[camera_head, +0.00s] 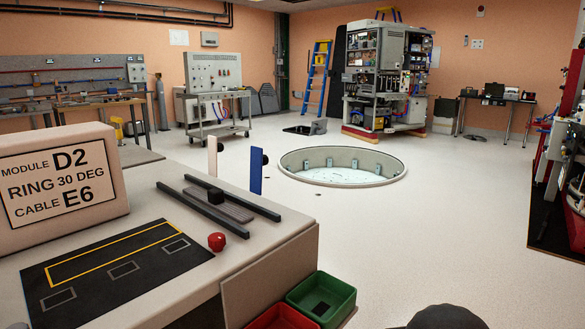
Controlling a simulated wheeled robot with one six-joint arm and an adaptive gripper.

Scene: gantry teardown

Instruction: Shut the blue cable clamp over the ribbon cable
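A flat blue plate (256,172) stands upright at the far right edge of the bench, with a dark knob on its right side; it looks like the blue cable clamp, standing open. A white upright plate (212,158) with a dark knob stands to its left. Two dark rails (203,211) run along the bench top just in front of them. A grey-brown strip (228,211) lies between the rails, with a small black block on it. I cannot tell whether this strip is the ribbon cable. My gripper is not in view.
The bench (165,170) also holds a red knob (217,242), a black mat (115,268) with yellow outlines and a sign block (60,185). Green (321,296) and red bins sit at its front right corner.

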